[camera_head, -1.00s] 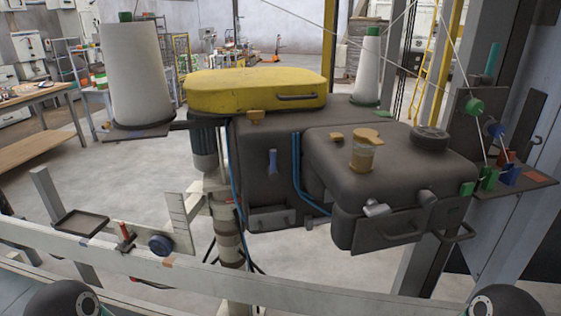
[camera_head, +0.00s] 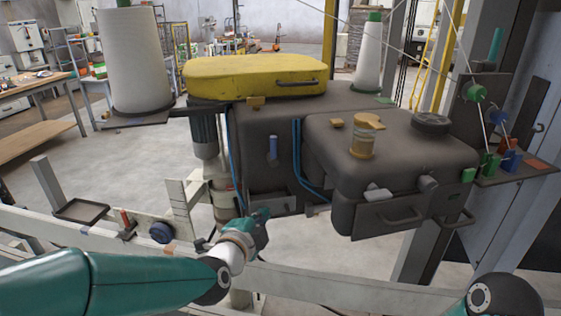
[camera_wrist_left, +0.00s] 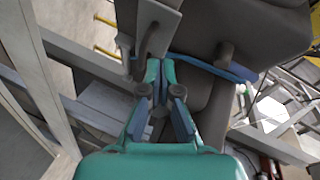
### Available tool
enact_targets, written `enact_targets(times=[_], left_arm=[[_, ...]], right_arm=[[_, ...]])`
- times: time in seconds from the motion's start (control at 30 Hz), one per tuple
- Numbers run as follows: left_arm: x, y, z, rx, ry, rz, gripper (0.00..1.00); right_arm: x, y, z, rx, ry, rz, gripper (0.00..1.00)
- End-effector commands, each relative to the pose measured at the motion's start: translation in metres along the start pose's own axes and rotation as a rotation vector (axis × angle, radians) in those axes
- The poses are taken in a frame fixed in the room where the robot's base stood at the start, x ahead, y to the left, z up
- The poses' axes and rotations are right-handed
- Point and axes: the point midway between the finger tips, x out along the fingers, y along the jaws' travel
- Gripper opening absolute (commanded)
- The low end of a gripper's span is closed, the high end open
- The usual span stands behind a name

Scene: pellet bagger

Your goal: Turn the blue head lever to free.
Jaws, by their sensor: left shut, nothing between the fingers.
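The blue head lever (camera_head: 273,148) is a small upright blue bar on the front of the dark machine head (camera_head: 270,180), below the yellow cover (camera_head: 225,85). My left gripper (camera_head: 262,214) is in front of the machine's lower edge, below the lever and apart from it in the picture. In the left wrist view its fingers (camera_wrist_left: 160,70) are together with nothing visible between them, close to dark machine parts. I cannot pick out the lever for certain in that view. My right gripper is out of view.
A blue hose (camera_head: 297,155) runs down the machine right of the lever. A pale rail (camera_head: 330,283) crosses in front. A white thread cone (camera_head: 135,60) stands at left. The dark sewing head with an amber jar (camera_head: 362,145) juts out at right.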

Motion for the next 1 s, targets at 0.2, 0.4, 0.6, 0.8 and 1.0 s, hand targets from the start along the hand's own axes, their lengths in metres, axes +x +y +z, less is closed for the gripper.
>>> enact_targets(times=[0.2,0.4,0.6,0.8,1.0], left_arm=[[-0.023,-0.087,-0.043,0.255,0.033,-0.198,0.00],[-0.032,-0.109,-0.053,0.328,0.031,-0.252,0.00],[-0.032,-0.109,-0.053,0.330,0.030,-0.251,0.00],[-0.029,-0.110,-0.052,0.329,0.028,-0.250,0.00],[-0.007,-0.115,-0.053,0.329,0.027,-0.247,0.00]], right_arm=[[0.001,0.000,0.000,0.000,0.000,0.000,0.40],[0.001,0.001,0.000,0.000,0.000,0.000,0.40],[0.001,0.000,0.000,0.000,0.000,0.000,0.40],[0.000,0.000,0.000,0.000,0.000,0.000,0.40],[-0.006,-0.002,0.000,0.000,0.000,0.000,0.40]])
